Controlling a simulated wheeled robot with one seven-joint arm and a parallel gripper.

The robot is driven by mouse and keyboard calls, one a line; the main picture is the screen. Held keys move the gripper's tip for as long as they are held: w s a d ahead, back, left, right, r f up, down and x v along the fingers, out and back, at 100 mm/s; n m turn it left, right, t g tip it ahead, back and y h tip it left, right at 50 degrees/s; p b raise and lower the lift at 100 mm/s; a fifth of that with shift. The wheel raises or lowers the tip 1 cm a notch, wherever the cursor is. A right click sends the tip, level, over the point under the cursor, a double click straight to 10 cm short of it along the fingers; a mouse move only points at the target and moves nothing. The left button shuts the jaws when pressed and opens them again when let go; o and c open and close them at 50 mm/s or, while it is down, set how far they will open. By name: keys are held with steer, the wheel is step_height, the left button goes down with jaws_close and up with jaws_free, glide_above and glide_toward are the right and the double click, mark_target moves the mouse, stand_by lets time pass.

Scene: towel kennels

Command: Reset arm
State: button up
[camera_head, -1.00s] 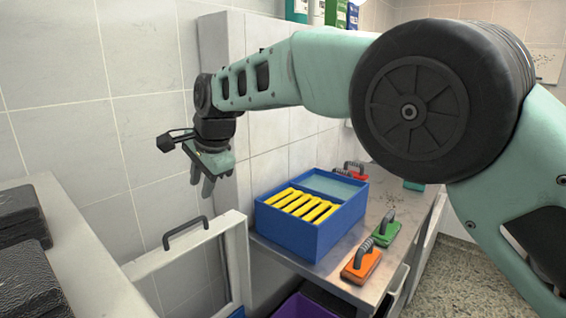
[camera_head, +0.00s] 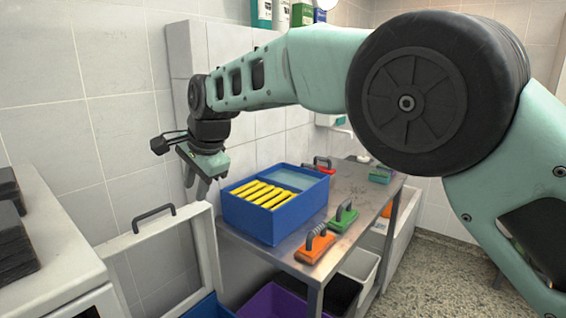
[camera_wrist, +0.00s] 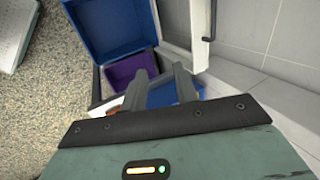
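My arm reaches across the head view from the right, elbow high, with my gripper (camera_head: 200,185) hanging fingers down at its left end. The gripper is left of the blue box (camera_head: 272,222) and above the white hinged frame with a dark handle. In the wrist view my gripper (camera_wrist: 160,82) shows two grey fingers standing apart with nothing held between them. Below the fingers are blue and purple containers, and part of an orange object lies beside the left finger.
The blue box with yellow bars stands on a steel table (camera_head: 345,222) with orange (camera_head: 316,247), green (camera_head: 342,220) and red handled brushes. A white open frame (camera_head: 207,250) and white counter (camera_head: 60,235) are at left. A purple bin (camera_head: 270,300) sits below. Speckled floor is free at right.

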steer(key=s+d+f+n+g+h, duration=0.1)
steer(key=s+d+f+n, duration=0.2)
steer(key=s+d, duration=0.7)
steer(key=s+d+f+n+g+h, duration=0.1)
steer(key=s+d+f+n, duration=0.2)
steer(key=s+d+n, duration=0.4)
steer(key=s+d+f+n+g+h, duration=0.1)
steer(key=s+d+n, duration=0.4)
steer(key=s+d, duration=1)
steer(key=shift+s+d+f+h, duration=0.2)
steer(key=shift+s+f+h, duration=0.1)
steer(key=shift+s+f, duration=0.55)
steer(key=shift+w+a, duration=0.1)
steer(key=shift+a, duration=0.05)
